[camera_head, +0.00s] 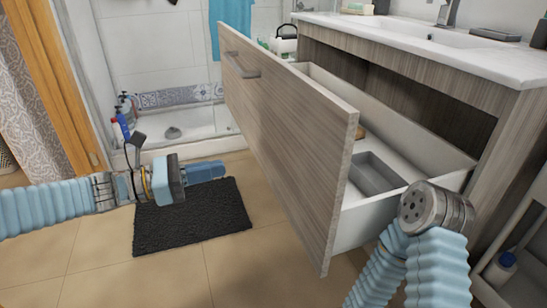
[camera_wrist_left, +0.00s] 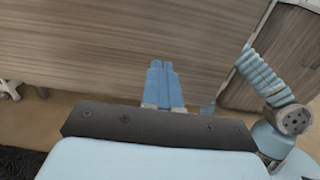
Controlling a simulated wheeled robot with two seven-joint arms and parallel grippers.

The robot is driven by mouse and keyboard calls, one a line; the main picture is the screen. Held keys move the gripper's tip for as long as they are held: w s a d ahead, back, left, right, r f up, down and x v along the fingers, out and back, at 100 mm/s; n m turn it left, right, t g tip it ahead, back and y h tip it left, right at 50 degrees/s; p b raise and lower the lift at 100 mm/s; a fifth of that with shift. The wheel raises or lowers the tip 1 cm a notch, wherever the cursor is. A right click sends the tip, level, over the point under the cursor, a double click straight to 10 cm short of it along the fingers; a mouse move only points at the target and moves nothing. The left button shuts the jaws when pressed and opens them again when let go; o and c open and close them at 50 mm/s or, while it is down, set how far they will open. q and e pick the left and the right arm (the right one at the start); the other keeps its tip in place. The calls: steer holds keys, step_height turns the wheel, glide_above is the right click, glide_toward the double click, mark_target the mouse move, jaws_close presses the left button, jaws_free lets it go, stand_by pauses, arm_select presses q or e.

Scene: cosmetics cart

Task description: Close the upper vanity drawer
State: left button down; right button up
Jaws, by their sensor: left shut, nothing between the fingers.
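The upper vanity drawer (camera_head: 290,135) is pulled far out of the vanity, its wood-grain front facing left. Its dark handle (camera_head: 242,65) is near the far end of the front. White drawer walls and a grey tray (camera_head: 375,170) inside are visible. My left gripper (camera_head: 222,169) is shut and empty, to the left of the drawer front and apart from it in the head view. In the left wrist view its blue fingers (camera_wrist_left: 164,68) point at the wood front (camera_wrist_left: 90,45); contact cannot be told there. My right gripper is not visible; only right arm links show.
The vanity top (camera_head: 470,60) with its sink is at the upper right. My right arm stands close beside the drawer's near end. A black mat (camera_head: 190,225) lies on the tiled floor under my left gripper.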

mark_target(288, 155)
arm_select(q)
steer(key=b+x, duration=0.1)
steer(key=x, duration=1.2)
steer(key=shift+f, duration=0.1)
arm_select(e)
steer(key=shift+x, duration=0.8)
arm_select(q)
steer(key=shift+w, duration=0.1)
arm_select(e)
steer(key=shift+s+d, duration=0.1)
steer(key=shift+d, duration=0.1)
